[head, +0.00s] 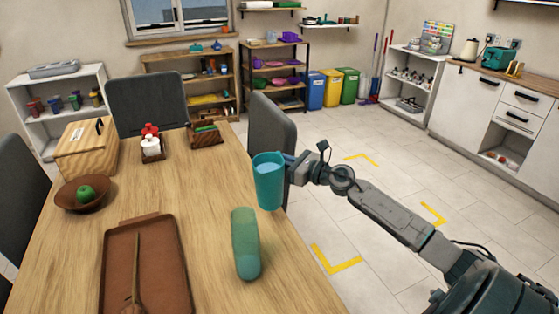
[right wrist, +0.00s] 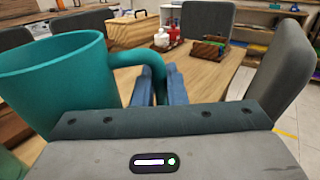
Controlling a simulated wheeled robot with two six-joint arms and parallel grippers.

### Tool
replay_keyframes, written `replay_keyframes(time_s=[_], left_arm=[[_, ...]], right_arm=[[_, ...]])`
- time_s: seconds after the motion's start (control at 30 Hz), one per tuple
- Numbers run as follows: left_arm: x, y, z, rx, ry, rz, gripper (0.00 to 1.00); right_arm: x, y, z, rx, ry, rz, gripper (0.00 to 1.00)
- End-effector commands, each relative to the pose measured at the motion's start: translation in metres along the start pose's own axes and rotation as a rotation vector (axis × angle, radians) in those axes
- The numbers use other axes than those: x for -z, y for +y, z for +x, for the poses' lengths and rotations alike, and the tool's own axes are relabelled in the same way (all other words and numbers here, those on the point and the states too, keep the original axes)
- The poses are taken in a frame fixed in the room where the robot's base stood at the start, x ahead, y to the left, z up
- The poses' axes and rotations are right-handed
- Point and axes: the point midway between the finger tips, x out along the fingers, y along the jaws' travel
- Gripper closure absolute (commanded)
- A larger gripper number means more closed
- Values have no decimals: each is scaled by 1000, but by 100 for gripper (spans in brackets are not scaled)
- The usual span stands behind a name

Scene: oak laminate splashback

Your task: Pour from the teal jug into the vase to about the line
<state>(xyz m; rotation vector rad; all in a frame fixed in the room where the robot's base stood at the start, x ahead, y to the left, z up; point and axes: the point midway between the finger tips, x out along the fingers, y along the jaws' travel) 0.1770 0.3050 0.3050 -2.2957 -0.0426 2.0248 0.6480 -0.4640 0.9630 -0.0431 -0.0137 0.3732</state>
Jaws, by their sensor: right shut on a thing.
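The teal jug (head: 268,185) is upright with pale blue liquid near its top. My right gripper (head: 291,165) is shut on its handle and holds it near the table's right edge. In the right wrist view the jug (right wrist: 50,85) fills the left side, and its handle runs between the blue fingers (right wrist: 160,88). The green, see-through vase (head: 246,245) stands on the table, nearer to me and a little left of the jug, apart from it. I cannot make out a clear line on the vase. My left gripper is out of view.
A brown tray (head: 168,262) with a wooden spoon lies left of the vase. A bowl (head: 70,196) with a green apple, a wooden box (head: 85,155), bottles in a holder (head: 152,152) and a small crate (head: 206,138) stand farther back. A grey chair (head: 272,125) is behind the jug.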

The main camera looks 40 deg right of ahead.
Motion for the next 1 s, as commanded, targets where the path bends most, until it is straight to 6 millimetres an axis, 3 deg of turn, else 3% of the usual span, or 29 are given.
replay_keyframes(time_s=[1.0], left_arm=[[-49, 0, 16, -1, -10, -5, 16]], right_arm=[[-19, 32, -6, 0, -25, -116, 100]])
